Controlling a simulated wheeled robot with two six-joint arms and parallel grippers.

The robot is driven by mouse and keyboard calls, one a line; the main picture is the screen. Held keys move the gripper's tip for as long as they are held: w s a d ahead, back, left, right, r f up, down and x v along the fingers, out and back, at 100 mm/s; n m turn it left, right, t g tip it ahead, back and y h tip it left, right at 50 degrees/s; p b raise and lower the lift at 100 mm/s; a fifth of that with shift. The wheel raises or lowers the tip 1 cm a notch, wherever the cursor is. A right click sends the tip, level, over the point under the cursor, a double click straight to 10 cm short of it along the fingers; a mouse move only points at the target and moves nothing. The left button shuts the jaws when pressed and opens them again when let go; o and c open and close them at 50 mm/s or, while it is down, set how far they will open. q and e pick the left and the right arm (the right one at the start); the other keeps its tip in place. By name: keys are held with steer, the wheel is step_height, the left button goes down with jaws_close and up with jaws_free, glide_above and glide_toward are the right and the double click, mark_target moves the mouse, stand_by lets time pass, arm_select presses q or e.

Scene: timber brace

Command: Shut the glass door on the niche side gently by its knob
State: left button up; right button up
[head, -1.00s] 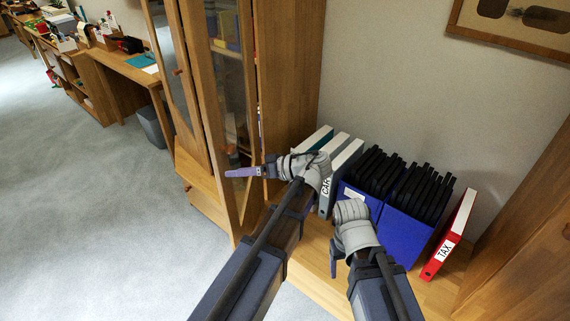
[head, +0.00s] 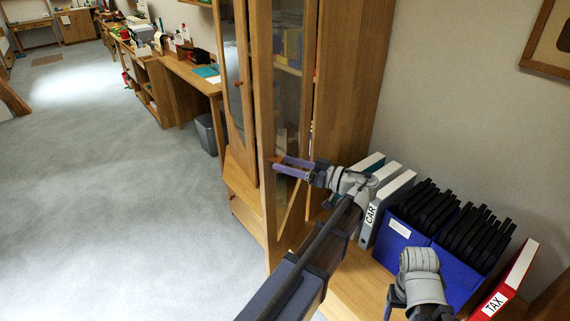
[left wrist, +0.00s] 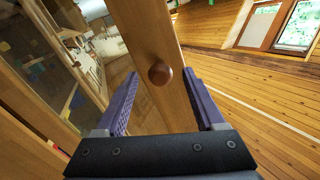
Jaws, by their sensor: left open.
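The niche-side glass door (head: 262,120) stands ajar on the wooden cabinet, its wooden frame turned outward. Its round brown knob shows in the left wrist view (left wrist: 159,73), on the wooden stile. My left gripper (head: 280,166) is open at the knob's height in front of this door. In the left wrist view its purple fingers (left wrist: 164,103) are spread to either side of the stile, with the knob between them and apart from both. My right gripper (head: 392,300) hangs low over the niche, partly hidden by its own wrist; its jaw opening does not show.
The other door (head: 239,120), with its own knob (head: 239,83), is left of the niche-side one. Binders (head: 385,205), blue boxes (head: 402,235) and a red TAX binder (head: 508,280) stand in the niche. A grey bin (head: 206,134) stands under the desk. The carpet at left is clear.

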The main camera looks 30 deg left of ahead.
arm_select(q)
steer(key=shift+a, duration=0.6)
jaws_close()
stand_by(1.1)
